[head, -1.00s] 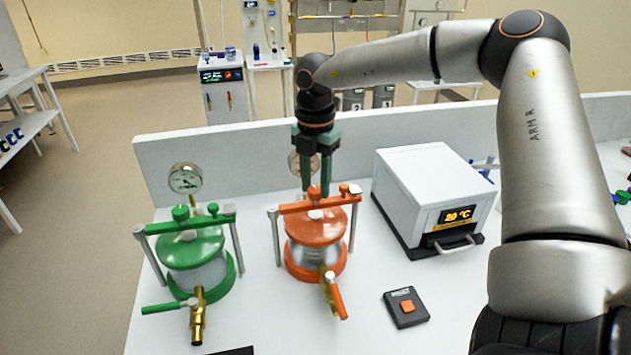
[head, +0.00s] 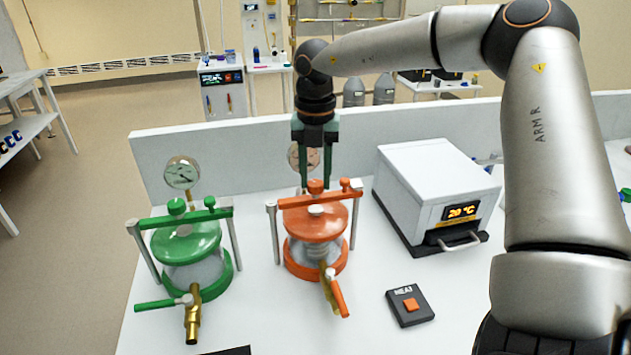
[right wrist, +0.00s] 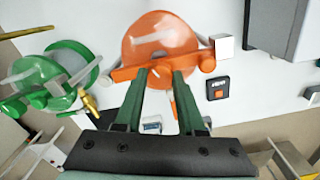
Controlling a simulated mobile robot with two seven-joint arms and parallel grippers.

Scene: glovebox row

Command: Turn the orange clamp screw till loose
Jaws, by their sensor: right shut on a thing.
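The orange vessel has an orange lid (head: 310,222) with an orange clamp bar (head: 335,197) across it. The orange clamp screw (head: 316,187) stands upright at the middle of the bar. My right gripper (head: 316,182) comes down from above, its two green fingers around the screw head and shut on it. In the right wrist view the fingertips (right wrist: 161,73) meet the clamp bar (right wrist: 128,73) at its middle, and they partly hide the screw. My left gripper is not in view.
A green vessel (head: 190,245) with its own clamp stands to the left. A pressure gauge (head: 300,156) is partly hidden behind my right fingers. A white heater box (head: 425,190) stands to the right, with a dark button pad (head: 408,318) in front. A low wall (head: 230,160) runs behind.

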